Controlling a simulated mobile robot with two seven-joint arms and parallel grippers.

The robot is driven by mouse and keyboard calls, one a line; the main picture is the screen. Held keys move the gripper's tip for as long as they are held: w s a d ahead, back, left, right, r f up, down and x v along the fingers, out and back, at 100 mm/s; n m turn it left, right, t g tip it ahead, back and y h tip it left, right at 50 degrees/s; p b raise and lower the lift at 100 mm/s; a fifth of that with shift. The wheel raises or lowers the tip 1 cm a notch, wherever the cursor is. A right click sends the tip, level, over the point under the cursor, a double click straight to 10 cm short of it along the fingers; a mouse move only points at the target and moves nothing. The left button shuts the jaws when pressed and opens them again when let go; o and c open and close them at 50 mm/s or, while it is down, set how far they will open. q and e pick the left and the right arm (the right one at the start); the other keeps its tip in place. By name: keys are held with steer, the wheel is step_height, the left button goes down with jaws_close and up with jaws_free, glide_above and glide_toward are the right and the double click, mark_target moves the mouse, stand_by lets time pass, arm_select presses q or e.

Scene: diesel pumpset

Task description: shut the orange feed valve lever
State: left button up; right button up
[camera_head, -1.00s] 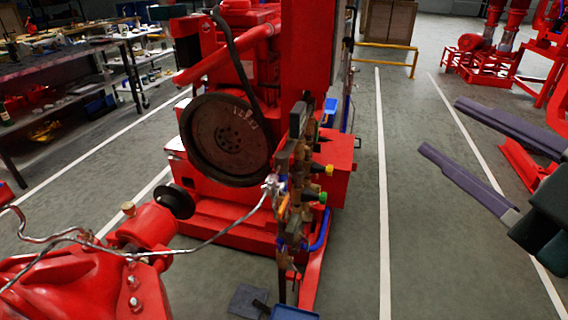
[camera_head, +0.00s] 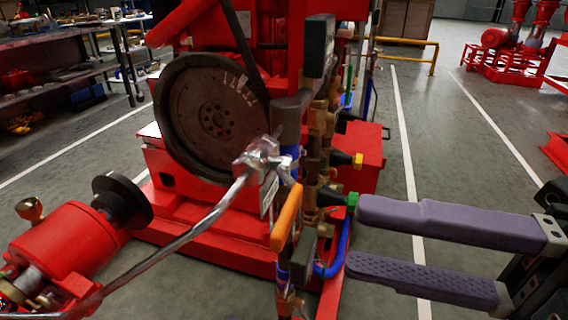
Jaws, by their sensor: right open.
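The orange feed valve lever (camera_head: 287,217) hangs at a slant on the pipework at the front of the red pumpset, its lower end toward the left. My right gripper (camera_head: 352,238) comes in from the right with two purple fingers, one above the other. It is open, with nothing between the fingers. Its fingertips are to the right of the lever, with a gap in the picture. The upper fingertip appears close to a green-tipped fitting (camera_head: 351,201); I cannot tell whether they touch. My left gripper is not in view.
A large flywheel (camera_head: 190,135) and the red engine frame stand behind the pipework. A metal pipe (camera_head: 185,240) crosses the lower left toward a red pump body (camera_head: 66,247). A blue hose (camera_head: 342,250) curves behind the fingertips.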

mark_target(291, 222)
steer(key=x, duration=0.7)
steer(key=shift+a, duration=0.15)
steer(key=shift+w, duration=0.1)
jaws_close()
stand_by(1.1)
